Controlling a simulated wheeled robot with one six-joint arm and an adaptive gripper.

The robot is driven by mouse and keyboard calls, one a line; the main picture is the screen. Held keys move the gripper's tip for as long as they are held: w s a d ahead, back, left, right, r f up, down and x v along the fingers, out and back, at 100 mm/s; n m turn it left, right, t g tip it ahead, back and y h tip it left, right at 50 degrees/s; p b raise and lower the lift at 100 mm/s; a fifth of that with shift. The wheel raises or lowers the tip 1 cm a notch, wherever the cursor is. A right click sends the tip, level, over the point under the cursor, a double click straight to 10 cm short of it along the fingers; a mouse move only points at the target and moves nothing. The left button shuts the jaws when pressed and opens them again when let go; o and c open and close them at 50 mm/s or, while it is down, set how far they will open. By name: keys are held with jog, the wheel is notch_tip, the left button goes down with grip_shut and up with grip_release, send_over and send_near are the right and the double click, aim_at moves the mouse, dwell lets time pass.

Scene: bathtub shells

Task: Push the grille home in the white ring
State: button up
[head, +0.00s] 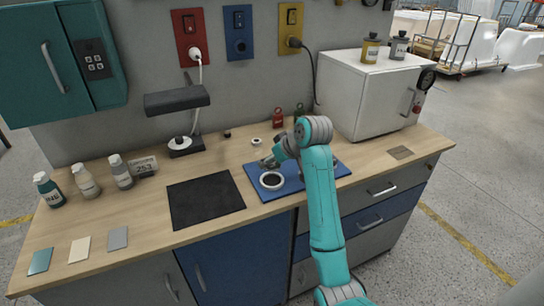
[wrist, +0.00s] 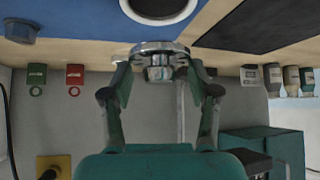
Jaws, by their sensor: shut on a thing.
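The white ring (head: 272,188) lies on the blue mat (head: 311,186), with a dark round inside. My gripper (wrist: 160,73) is shut on a silvery round piece, seen edge-on, which I take to be the grille (wrist: 146,47). The piece is beside the ring in the wrist view and appears apart from it. In the head view my gripper (head: 268,161) is just behind the ring, over the mat, and my arm hides part of the mat. The face of the held piece is hidden.
A black mat (head: 206,200) lies left of the blue mat. Bottles (head: 86,180) stand at the far left, and a white cabinet (head: 360,95) stands at the back right. A small pale ring (head: 255,141) lies behind.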

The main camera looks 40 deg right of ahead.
aim_at(276, 168)
jog(key=shift+f, duration=2.1)
jog(key=shift+f, duration=0.85)
jog(key=o, duration=1.3)
jog(key=shift+f, duration=0.1)
jog(key=shift+c, duration=0.2)
jog(key=v, duration=1.2)
jog(key=shift+s, duration=0.1)
